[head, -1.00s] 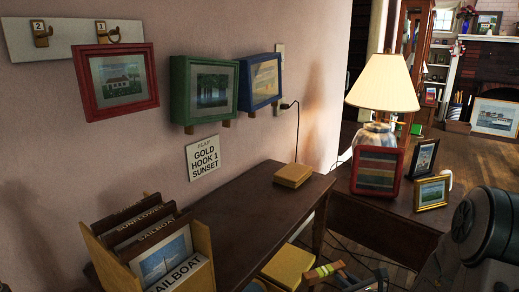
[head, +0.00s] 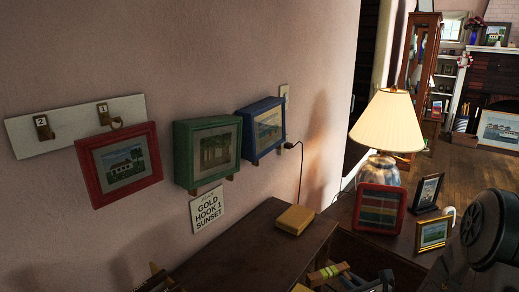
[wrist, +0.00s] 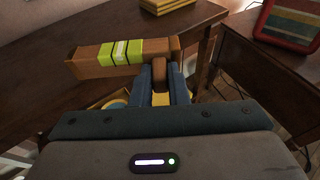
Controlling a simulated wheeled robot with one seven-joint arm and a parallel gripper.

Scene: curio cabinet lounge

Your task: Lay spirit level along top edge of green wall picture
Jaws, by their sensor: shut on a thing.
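The green picture (head: 207,153) hangs on the wall in the head view, a deep frame with a tree scene and a clear top edge. The spirit level is a wooden bar with a yellow-green band (wrist: 120,52). In the wrist view it sticks out to the left from my gripper (wrist: 160,78), whose blue fingers are shut on a brown part near its right end. In the head view the level (head: 325,275) shows at the bottom edge, well below and right of the green picture. My gripper there is partly cut off.
A red picture (head: 119,165) hangs left of the green one and a blue picture (head: 262,129) right of it. A note (head: 208,210) is below. A dark table (head: 245,250) bears a yellow block (head: 295,219). A lamp (head: 388,120) and small frames stand at right.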

